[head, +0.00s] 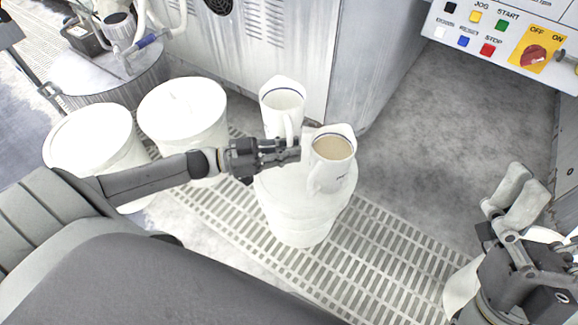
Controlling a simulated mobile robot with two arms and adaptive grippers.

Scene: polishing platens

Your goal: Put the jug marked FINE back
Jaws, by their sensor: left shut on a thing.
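Two white jugs show in the head view.
Two more white drums (183,110) (90,140) stand at the left. A grey metal cabinet (285,45) rises behind the jugs. A control panel (500,38) with buttons and a red switch is at the upper right. Floor grating (385,260) and bare concrete (440,130) lie open to the right.

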